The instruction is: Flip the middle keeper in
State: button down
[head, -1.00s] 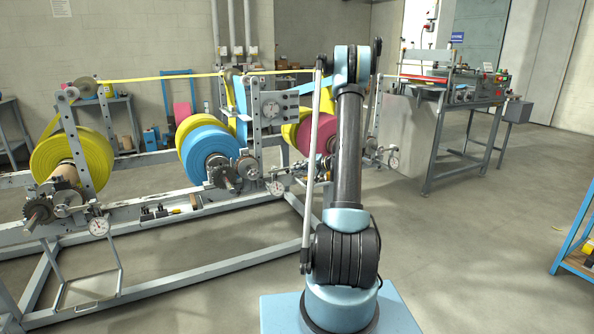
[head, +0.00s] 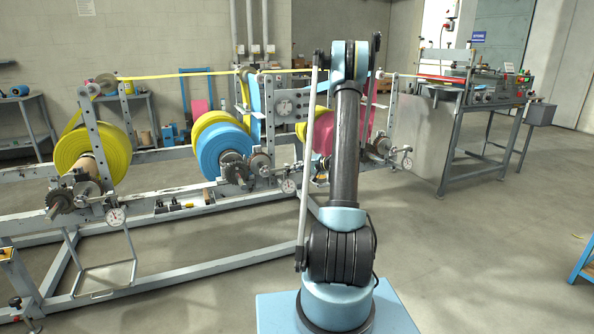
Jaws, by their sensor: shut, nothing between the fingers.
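The middle roll station holds a large blue roll (head: 222,152) with yellow behind it, on a shaft with a dark toothed hub (head: 235,172). A perforated upright (head: 258,118) stands beside it, and a blue web (head: 253,100) runs up there. The middle keeper is too small to pick out, so its position cannot be told. My arm (head: 345,150) rises in front of the right station, with its elbow high. My gripper is not visible; the arm's far end is hidden behind its own links.
A yellow roll (head: 90,155) is at the left station and a pink-red web (head: 350,130) is partly behind my arm. A long grey frame (head: 160,235) runs along the floor. A machine table (head: 480,105) stands at right. Floor (head: 470,260) at front right is clear.

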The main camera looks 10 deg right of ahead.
jog(key=w+d+v, duration=0.1)
jog(key=w+v, duration=0.1)
jog(key=v, duration=1)
jog(key=shift+s+d+r, duration=0.2)
jog(key=shift+d+r, duration=0.2)
jog(key=shift+d, duration=0.25)
jog(key=s+a+r+n+g+h, duration=0.1)
jog(key=s+a+r+g+h, duration=0.15)
jog(key=s+a, duration=0.65)
jog(key=s+a+r+n+g+h, duration=0.1)
jog(key=s+a+r+n+g, duration=0.25)
jog(key=s, duration=0.85)
jog(key=s+f+g+h, duration=0.1)
jog(key=s+f+h, duration=0.2)
jog(key=s, duration=1)
jog(key=s+f+g+h, duration=0.1)
jog(key=s+f+h, duration=0.2)
jog(key=s, duration=1.1)
jog(key=shift+d+f+n, duration=0.3)
jog(key=shift+f+n, duration=0.05)
jog(key=shift+f, duration=0.1)
